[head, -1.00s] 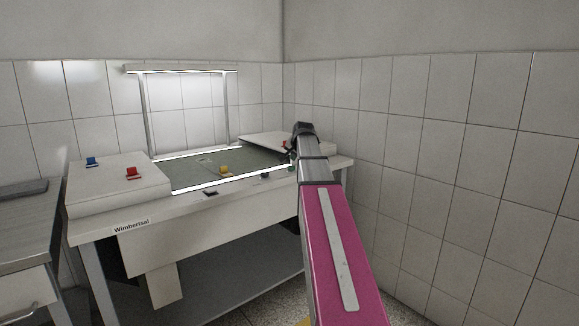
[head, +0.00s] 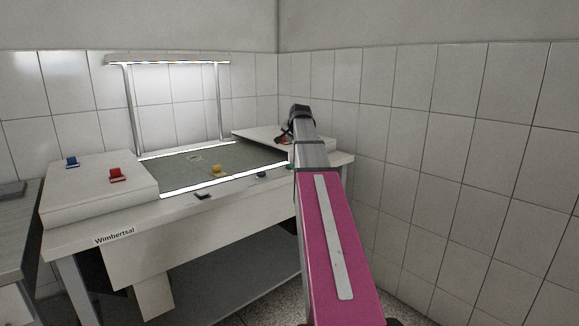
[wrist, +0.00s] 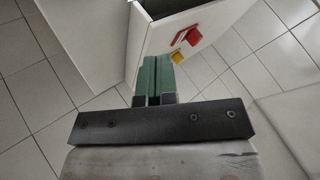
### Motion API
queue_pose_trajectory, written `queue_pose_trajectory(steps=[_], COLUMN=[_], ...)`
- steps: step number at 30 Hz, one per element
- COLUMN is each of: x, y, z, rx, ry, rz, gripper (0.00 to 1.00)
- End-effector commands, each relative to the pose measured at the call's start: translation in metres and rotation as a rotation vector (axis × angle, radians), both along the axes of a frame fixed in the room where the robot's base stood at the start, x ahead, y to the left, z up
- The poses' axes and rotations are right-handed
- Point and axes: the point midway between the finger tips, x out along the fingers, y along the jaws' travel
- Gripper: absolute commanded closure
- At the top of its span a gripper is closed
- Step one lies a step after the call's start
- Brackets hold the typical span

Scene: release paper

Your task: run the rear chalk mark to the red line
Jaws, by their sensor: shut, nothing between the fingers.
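My gripper (wrist: 151,80) shows in the wrist view as two green fingers pressed together, with nothing between them. In the head view my arm reaches toward the right end of the bench, and its fingertips cannot be made out there. A green sunken bed (head: 228,157) lies in the bench top, with bright white strips along its front and back edges. A small pale mark (head: 195,157) lies toward the rear of the bed; I cannot tell whether it is chalk. A yellow piece (head: 217,169) sits near the front strip. I cannot make out a red line.
A white block at the left carries a blue clip (head: 72,162) and a red clip (head: 117,175). A lamp frame (head: 168,60) stands behind the bed. A raised white panel (head: 262,135) is at the right. In the wrist view, red (wrist: 188,36) and yellow (wrist: 181,57) parts sit on a white panel.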

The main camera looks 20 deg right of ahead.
Motion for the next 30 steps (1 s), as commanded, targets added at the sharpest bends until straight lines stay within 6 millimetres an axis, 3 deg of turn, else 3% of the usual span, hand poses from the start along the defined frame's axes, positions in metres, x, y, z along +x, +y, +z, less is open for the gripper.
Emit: queue_pose_trajectory(steps=[18,30], x=[0.000,0.000], y=[0.000,0.000], z=[-0.071,-0.083], rx=[-0.001,0.000], ry=[0.001,0.000], rz=[0.001,0.000], gripper=[1.00,1.00])
